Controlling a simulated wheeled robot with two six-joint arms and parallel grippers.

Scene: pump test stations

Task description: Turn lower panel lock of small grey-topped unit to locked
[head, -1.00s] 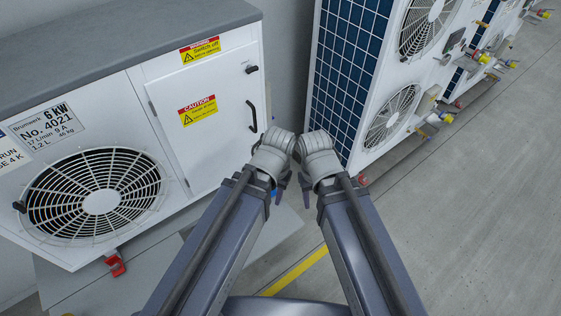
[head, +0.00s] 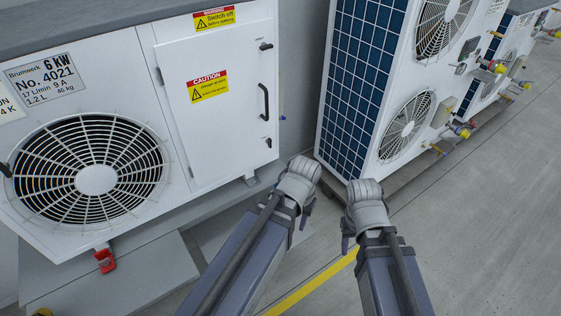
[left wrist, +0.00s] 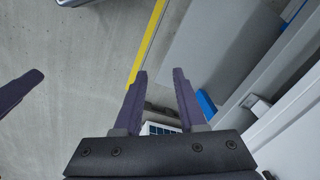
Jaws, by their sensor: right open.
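The small grey-topped unit (head: 172,118) stands at left in the head view, its white front panel (head: 215,135) closed. The lower panel lock (head: 265,143) is a small dark latch near the panel's right edge, below the black handle (head: 264,102). It is too small to tell its exact setting. The upper lock (head: 265,46) sits above the handle. My left gripper (head: 307,212) is right of and below the panel, apart from it; in the left wrist view (left wrist: 160,90) its fingers are spread and empty. My right gripper (head: 347,240) is farther right, open, its fingers mostly hidden by its wrist.
A taller unit with a blue finned side (head: 362,80) and fans stands to the right, with pipes and valves on its far side. A red fitting (head: 105,261) sits under the grey-topped unit. A yellow line (head: 315,283) crosses the open grey floor.

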